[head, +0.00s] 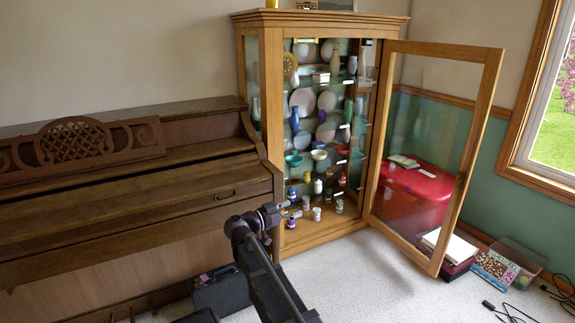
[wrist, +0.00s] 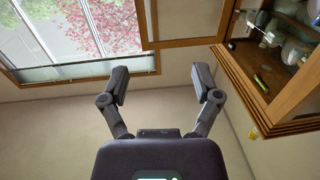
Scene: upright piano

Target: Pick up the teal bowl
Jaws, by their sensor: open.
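The teal bowl (head: 293,160) sits on a shelf inside the wooden display cabinet, toward its left side, in the head view. My gripper (head: 295,209) is in front of the cabinet's lower left part, lower in the picture than the bowl. In the wrist view my gripper (wrist: 160,80) has its two fingers spread wide with nothing between them. I cannot make out the teal bowl in the wrist view.
The cabinet's glass door (head: 435,140) stands open to the right. Plates, vases and several small jars crowd the shelves around the bowl. An upright piano (head: 120,190) stands left of the cabinet. A red chest (head: 412,195) is behind the door. Carpet (head: 350,285) in front is clear.

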